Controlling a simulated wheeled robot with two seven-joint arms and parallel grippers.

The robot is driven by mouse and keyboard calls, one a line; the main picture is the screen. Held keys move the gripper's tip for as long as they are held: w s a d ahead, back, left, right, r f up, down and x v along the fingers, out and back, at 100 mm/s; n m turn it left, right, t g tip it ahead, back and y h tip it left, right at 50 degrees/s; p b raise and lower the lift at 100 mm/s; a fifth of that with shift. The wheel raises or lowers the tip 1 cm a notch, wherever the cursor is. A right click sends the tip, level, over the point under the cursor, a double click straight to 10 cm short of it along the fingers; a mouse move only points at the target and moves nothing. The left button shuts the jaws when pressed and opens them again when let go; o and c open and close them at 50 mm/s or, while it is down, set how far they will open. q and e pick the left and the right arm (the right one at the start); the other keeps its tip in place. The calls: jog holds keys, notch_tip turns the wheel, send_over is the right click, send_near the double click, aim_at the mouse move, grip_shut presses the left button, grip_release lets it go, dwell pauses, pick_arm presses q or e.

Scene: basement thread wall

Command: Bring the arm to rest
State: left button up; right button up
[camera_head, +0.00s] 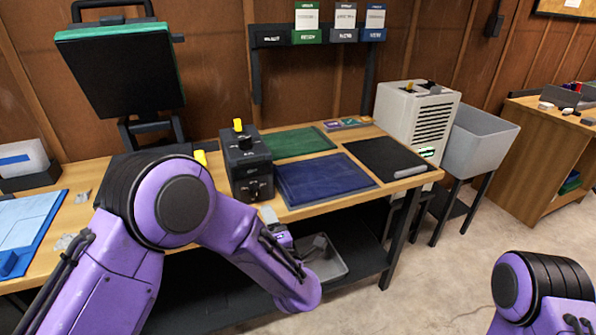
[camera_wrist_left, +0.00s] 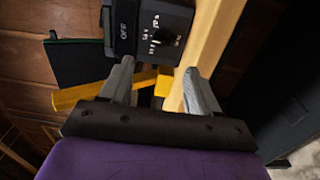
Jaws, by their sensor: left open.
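My left arm (camera_head: 150,215) reaches in from the left, bent at the elbow, its forearm sloping down in front of the bench. My left gripper (camera_head: 269,216) is partly hidden behind the forearm, near the bench's front edge below the black control box (camera_head: 247,165). In the left wrist view, the two grey fingers of the left gripper (camera_wrist_left: 158,70) are spread apart. The black box (camera_wrist_left: 155,28) with dial and white markings shows beyond them. A yellow bar (camera_wrist_left: 78,95) shows behind the fingers; nothing appears gripped. My right arm (camera_head: 543,290) shows at bottom right; its gripper is out of view.
The wooden bench (camera_head: 330,196) carries a green mat (camera_head: 298,143), a blue mat (camera_head: 325,180) and a black mat (camera_head: 388,158). A grey bin (camera_head: 330,262) sits on the shelf below. A beige unit (camera_head: 415,115) and grey tub (camera_head: 480,140) stand right.

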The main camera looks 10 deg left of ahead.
pick_arm(q)
jog(key=s+a+f+m+g+h, duration=0.25)
jog(key=s+f+m, duration=0.25)
jog(key=f+m, duration=0.25)
jog(key=s+a+f+m+g+h, duration=0.1)
jog(key=s+f+m+h, duration=0.4)
jog(key=f, duration=0.4)
jog(key=s+a+f+m+g, duration=0.1)
jog(key=s+a+f+g, duration=0.1)
jog(key=s, duration=0.6)
jog(key=s+a+f+m+g+y, duration=0.1)
jog(key=s+a+f+m+g, duration=0.1)
jog(key=s+f, duration=0.4)
jog(key=s+a+f+m+g, duration=0.2)
jog(key=s+a+f+g, duration=0.2)
jog(key=s, duration=0.8)
jog(key=shift+a, duration=0.9)
